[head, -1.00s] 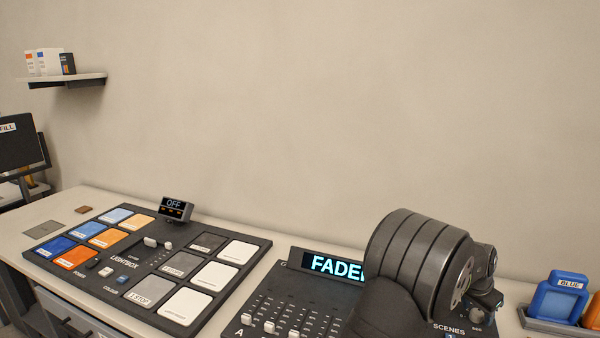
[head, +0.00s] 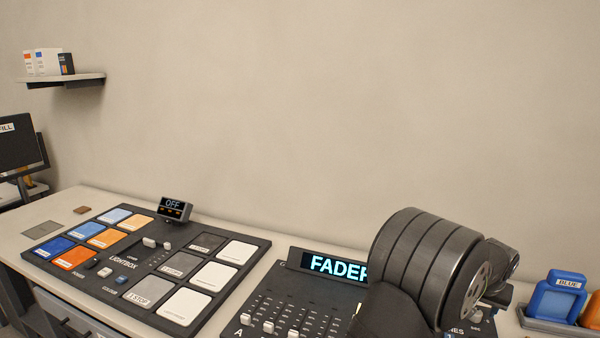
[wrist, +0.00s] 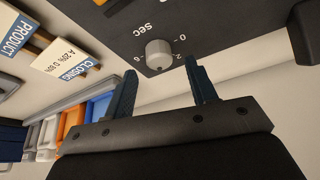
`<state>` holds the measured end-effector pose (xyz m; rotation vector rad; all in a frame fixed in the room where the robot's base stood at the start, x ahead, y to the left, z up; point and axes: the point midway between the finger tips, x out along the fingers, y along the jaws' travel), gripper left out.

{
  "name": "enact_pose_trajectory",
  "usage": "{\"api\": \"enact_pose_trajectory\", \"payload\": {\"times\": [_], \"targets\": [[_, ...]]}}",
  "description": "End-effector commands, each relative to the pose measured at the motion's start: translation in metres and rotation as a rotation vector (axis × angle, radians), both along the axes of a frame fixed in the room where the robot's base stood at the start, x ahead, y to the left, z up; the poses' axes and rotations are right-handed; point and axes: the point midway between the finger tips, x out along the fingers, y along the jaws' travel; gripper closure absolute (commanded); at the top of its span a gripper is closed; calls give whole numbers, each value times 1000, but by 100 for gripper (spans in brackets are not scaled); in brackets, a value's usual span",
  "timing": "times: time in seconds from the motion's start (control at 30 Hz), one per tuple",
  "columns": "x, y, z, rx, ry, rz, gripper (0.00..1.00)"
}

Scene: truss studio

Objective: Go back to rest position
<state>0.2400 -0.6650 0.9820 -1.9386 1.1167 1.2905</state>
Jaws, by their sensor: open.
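My gripper (wrist: 163,92) shows in the wrist view with its two dark fingers apart and nothing between them. A grey round knob (wrist: 158,53) on a dark panel, marked "sec" with numbers around it, is just beyond the fingertips and looks clear of them. In the head view my arm stands over the right part of the fader console (head: 290,290), whose lit display reads "FADER" in part. My arm hides much of that console's right side.
A lightbox panel (head: 125,263) with coloured and white tiles lies left of the console. Blue (head: 557,298) and orange bottles stand in a tray at right. Cards marked "PRODUCT" (wrist: 17,36) and "CLOSING" (wrist: 66,62) show in the wrist view.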

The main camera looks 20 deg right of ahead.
Motion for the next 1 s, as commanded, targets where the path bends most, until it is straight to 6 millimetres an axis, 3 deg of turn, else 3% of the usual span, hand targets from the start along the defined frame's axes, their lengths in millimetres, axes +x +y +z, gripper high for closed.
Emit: {"api": "enact_pose_trajectory", "payload": {"times": [0.2,0.53,0.77,0.9,1.0], "targets": [[-4,7,17,3,1,-2,48],[-5,8,20,3,1,-3,48],[-5,8,20,3,1,-3,3],[-2,11,23,7,4,4,0],[8,29,41,40,23,39,0]]}}
